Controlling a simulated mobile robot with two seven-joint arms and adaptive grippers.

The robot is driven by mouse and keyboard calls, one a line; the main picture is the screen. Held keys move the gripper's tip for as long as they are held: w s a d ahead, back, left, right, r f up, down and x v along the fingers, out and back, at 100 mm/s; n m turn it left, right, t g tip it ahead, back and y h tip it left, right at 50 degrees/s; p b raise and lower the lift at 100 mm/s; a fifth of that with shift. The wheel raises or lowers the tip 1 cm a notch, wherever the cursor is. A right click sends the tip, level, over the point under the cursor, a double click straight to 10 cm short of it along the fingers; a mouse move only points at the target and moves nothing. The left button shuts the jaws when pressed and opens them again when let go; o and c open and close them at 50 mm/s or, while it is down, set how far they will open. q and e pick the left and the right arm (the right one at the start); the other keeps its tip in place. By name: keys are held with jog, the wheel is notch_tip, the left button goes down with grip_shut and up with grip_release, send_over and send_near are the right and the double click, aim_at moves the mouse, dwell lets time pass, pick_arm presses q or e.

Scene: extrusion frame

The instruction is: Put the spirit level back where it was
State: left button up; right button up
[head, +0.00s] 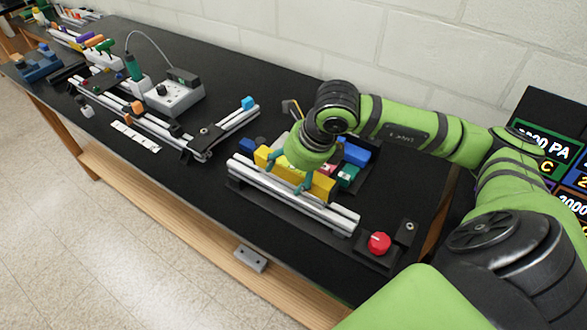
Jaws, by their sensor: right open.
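The spirit level is a yellow bar (321,187). It lies along the back of a silver extrusion rail (290,196) near the front of the black bench; whether it rests on the rail or just behind it I cannot tell. My right gripper (288,173) reaches down over the middle of the yellow bar, its teal fingertips spread along it. The jaws are open, and whether they touch the bar is unclear. The gripper body hides part of the bar. My left gripper is not in view.
Blue, red and green blocks (347,173) stand behind the bar. A red knob (379,243) sits at the rail's right end. The bench front left of the rail is mostly clear.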

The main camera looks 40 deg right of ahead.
jog(key=c, duration=1.4)
grip_shut()
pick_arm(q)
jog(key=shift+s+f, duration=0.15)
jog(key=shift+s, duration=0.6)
pick_arm(e)
jog(key=shift+r, duration=0.2)
